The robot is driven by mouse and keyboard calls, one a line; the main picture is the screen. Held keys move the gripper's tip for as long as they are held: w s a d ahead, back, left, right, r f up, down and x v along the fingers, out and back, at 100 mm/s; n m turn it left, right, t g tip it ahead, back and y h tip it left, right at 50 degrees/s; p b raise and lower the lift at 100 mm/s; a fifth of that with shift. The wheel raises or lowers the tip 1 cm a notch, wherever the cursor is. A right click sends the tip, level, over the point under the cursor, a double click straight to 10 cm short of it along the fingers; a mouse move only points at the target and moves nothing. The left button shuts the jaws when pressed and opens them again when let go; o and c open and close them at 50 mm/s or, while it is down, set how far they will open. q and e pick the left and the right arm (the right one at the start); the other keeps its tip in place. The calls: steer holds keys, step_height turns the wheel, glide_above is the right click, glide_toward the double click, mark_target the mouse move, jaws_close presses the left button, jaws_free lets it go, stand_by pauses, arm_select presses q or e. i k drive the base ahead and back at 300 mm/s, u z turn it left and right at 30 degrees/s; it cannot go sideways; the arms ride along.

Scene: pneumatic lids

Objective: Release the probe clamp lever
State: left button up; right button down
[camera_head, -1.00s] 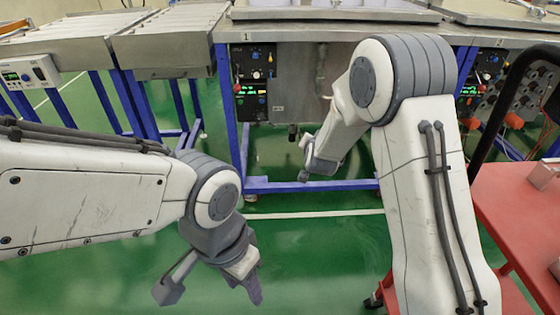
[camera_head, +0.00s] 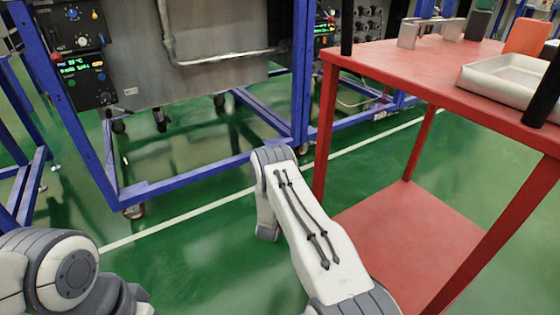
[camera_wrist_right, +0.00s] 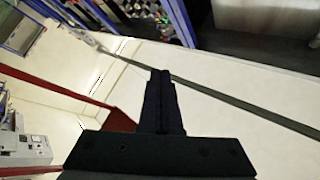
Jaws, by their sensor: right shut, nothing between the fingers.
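I cannot make out a probe clamp lever in either view. My right gripper (camera_wrist_right: 160,76) shows in the right wrist view with its dark fingers together and nothing between them. In the head view my right arm reaches forward at the lower middle, beside the red cart, and its fingers do not show. My left arm is at the lower left corner, and its fingers are out of the frame.
A blue-framed machine (camera_head: 210,50) with a black control panel (camera_head: 80,60) stands at the upper left. A red cart (camera_head: 440,75) at the right carries a metal tray (camera_head: 510,82) and other items.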

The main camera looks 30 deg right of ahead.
mark_target(125, 111)
steer(key=z, duration=0.1)
steer(key=i, duration=0.85)
steer(key=u, duration=1.15)
